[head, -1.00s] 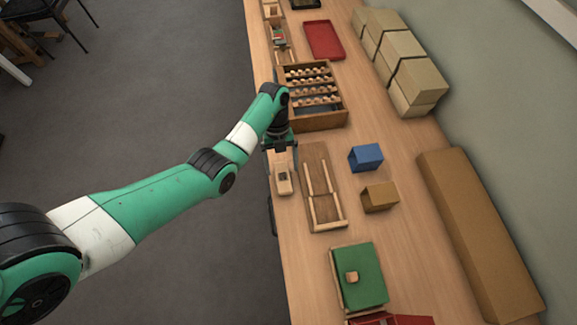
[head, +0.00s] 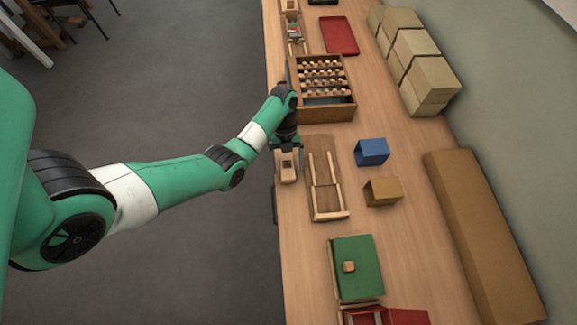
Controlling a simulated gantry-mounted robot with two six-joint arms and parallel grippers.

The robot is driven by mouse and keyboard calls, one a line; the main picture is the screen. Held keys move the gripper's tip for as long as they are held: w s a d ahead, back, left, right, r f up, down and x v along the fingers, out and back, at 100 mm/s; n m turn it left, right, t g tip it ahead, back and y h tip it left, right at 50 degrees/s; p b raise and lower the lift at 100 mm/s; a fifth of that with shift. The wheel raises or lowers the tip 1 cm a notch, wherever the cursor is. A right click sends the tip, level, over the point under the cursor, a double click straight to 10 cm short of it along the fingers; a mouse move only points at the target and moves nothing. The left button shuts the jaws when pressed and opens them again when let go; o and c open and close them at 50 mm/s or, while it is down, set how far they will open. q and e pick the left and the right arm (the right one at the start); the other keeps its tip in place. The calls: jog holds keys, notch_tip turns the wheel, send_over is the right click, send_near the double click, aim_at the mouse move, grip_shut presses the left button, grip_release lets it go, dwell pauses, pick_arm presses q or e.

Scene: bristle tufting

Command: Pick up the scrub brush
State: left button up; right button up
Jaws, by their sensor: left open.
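A small pale wooden block (head: 288,172), which looks like the scrub brush though I cannot be sure, lies near the left edge of the bench. My left gripper (head: 287,150) points down over the far end of this block, with its fingers apart. The gripper hides that end, and I cannot tell whether the fingers touch the block. My right gripper is not in view.
A wooden tray with rails (head: 342,205) lies just right of the block. A compartment rack of small pieces (head: 345,112) stands behind. A blue box (head: 371,152) and a tan box (head: 382,191) stand further right. A green-topped box (head: 365,272) is nearer.

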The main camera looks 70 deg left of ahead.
aim_at(288, 169)
pick_arm(q)
jog(key=shift+f, duration=0.2)
dwell(0.3)
grip_shut()
dwell(0.3)
jog(key=shift+r, duration=0.1)
notch_tip(288, 169, up, 5)
jog(key=p, duration=0.4)
jog(key=shift+p, duration=0.35)
jog(key=s+d+r+p, duration=0.7)
jog(key=d+p, duration=0.5)
jog(key=p, duration=0.9)
jog(key=shift+r, duration=0.65)
